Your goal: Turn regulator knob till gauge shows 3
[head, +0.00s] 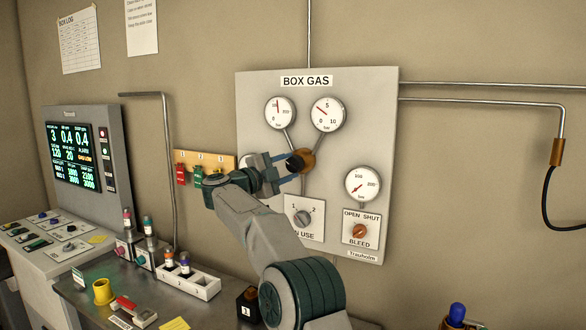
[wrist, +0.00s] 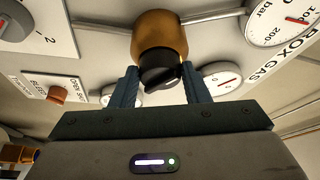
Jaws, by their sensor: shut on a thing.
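The black regulator knob (head: 295,163) sits on a brass regulator body (head: 308,159) on the BOX GAS panel. My gripper (head: 291,163) is shut on the knob, one finger on each side. The wrist view also shows the black knob (wrist: 162,78) between the blue fingers, under the brass body (wrist: 160,38). The upper right gauge (head: 328,114) is marked 0, 5 and 10 bar. Its needle points to the upper left, between 0 and 5; the exact reading is too small to tell.
The upper left gauge (head: 280,113) and the lower right gauge (head: 363,184) are on the same panel. The IN USE selector (head: 303,218) and BLEED knob (head: 360,231) lie below. A bench with small items is below.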

